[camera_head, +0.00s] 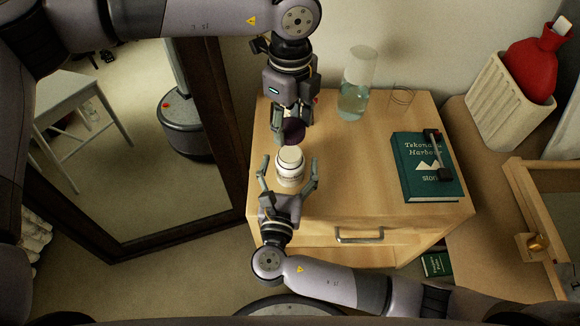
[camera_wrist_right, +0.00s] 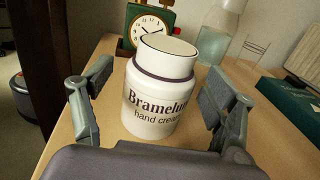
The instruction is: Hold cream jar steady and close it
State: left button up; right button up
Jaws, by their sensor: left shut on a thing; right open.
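The white cream jar (camera_head: 290,167) stands upright on the wooden nightstand. It also shows in the right wrist view (camera_wrist_right: 158,103), labelled hand cream, with a dark band at its neck and a pale top without a dark lid. My left gripper (camera_head: 294,118) is above the jar, pointing down, shut on a dark purple round lid (camera_head: 293,132). The lid is apart from the jar, just above and behind its top in the head view. My right gripper (camera_head: 289,170) is open, its fingers on either side of the jar with gaps visible in the wrist view.
A clock (camera_wrist_right: 150,27) stands behind the jar, mostly hidden by my left gripper in the head view. The nightstand (camera_head: 345,180) is clear between.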

aim_at(290, 154)
jog(key=shift+w+d, duration=0.1)
jog(key=shift+w, duration=0.5)
jog(key=shift+c, duration=0.3)
jog(key=c, duration=1.7)
pick_arm(q)
jog(key=shift+f, duration=2.5)
pick_arm(e)
jog(key=shift+c, duration=0.2)
